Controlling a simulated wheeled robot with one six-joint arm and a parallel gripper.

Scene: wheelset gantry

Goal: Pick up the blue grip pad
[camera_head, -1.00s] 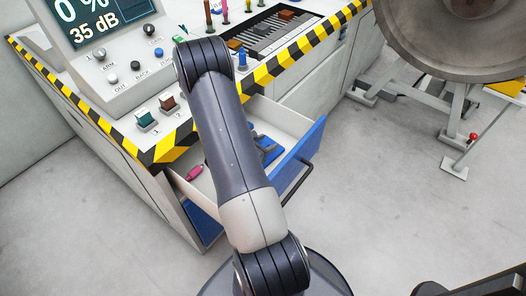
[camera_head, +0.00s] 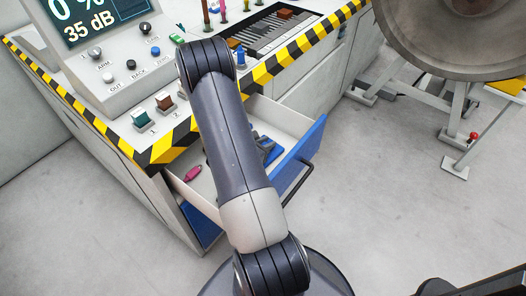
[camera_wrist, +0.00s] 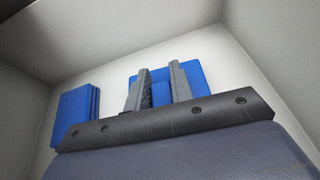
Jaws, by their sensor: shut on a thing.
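In the wrist view, my gripper (camera_wrist: 159,72) reaches into a pale drawer. Its two grey fingers are closed on a blue grip pad (camera_wrist: 161,95), seen as a blue patch between them. More blue (camera_wrist: 198,80) shows behind and beside the fingers; I cannot tell whether it is the same pad or another. A stack of blue pads (camera_wrist: 73,117) stands apart at the left, by the drawer wall. In the head view, my arm hides the gripper, and blue pieces (camera_head: 268,151) show in the drawer to the right of the arm.
The open drawer (camera_head: 285,117) has a blue front with a dark handle (camera_head: 296,185). A pink item (camera_head: 193,173) lies in it. Above is a bench with a striped edge (camera_head: 270,72) and a control panel (camera_head: 118,60). A large wheel (camera_head: 450,45) stands at right.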

